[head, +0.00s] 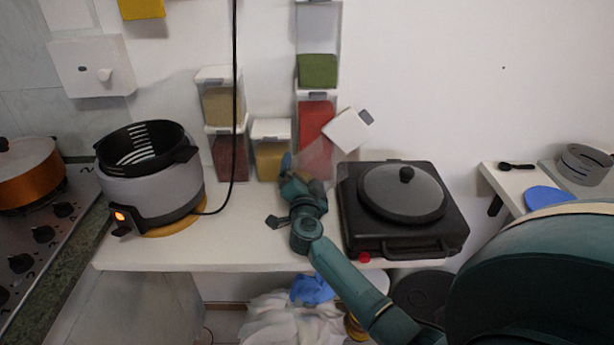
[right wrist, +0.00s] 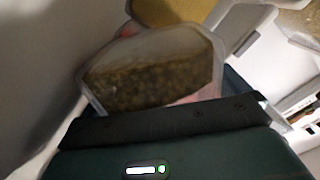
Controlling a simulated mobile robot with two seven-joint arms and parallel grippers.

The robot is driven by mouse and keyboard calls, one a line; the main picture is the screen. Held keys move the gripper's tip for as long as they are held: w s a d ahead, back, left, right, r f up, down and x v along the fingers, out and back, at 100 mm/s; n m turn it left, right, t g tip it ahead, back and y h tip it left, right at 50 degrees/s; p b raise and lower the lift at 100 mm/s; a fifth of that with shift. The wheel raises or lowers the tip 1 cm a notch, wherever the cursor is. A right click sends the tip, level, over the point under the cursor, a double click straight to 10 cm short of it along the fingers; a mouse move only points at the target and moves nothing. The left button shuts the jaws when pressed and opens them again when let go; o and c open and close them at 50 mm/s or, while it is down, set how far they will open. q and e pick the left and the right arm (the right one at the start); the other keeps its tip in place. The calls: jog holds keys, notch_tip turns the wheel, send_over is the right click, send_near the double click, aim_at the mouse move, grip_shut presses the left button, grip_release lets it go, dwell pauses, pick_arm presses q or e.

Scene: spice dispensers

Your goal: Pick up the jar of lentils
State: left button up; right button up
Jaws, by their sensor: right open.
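The jar of lentils is a clear tilted container with a white lid (head: 348,130), at the back of the counter in front of a red-filled dispenser. Its clear body (head: 317,160) leans down toward my right gripper (head: 291,172). In the right wrist view the jar (right wrist: 150,75) lies close against the dark gripper edge, with brown-green grains inside. My right gripper is open, with the jar right at its fingers; the head view does not show whether they touch it. The lower part of the jar is partly hidden by the gripper. My left gripper is not in view.
Stacked dispensers (head: 228,155) and a yellow-filled one (head: 271,150) stand left of the gripper. A black electric pan (head: 403,205) sits just right of my arm. A grey cooker (head: 150,175) stands left. A black cable hangs between. The counter's front middle is clear.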

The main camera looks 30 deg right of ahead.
jog(key=shift+c, duration=0.6)
jog(key=c, duration=0.9)
jog(key=shift+c, duration=0.4)
jog(key=shift+r, duration=0.15)
